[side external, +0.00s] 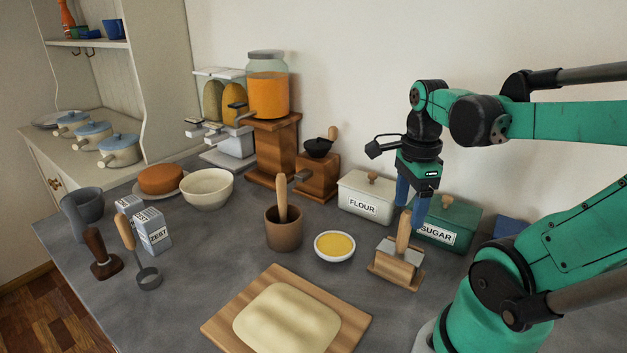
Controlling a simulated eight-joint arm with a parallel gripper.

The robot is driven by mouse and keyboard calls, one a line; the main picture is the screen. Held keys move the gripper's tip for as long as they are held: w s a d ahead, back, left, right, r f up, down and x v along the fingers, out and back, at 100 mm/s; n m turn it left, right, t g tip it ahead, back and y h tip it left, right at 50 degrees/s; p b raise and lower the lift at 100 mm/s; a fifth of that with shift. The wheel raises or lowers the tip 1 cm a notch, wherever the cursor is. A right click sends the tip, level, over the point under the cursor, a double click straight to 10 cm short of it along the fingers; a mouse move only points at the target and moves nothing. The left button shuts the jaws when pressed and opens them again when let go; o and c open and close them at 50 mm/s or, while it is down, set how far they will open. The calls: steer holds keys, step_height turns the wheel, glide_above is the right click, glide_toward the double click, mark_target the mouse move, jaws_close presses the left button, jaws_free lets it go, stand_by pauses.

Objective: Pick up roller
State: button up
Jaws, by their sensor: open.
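The roller appears to be the tool with an upright wooden handle (403,235) and a grey lower part, on a small wooden stand (392,276) at right of centre. My gripper (411,212) points down just above the handle, with its two blue fingers apart. The fingertips are close to the handle's top in the picture. I cannot tell whether the handle top is between them or behind or in front. The roller rests on its stand.
The SUGAR box (455,225) is close behind the roller and FLOUR box (363,200) is behind left. A yellow-filled bowl (335,246) is to the left. Dough (287,318) lies on a board (222,326) in front. A mortar (283,232) with pestle stands further left.

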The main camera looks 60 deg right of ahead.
mark_target(400, 251)
steer(key=shift+f, duration=2.55)
jaws_close()
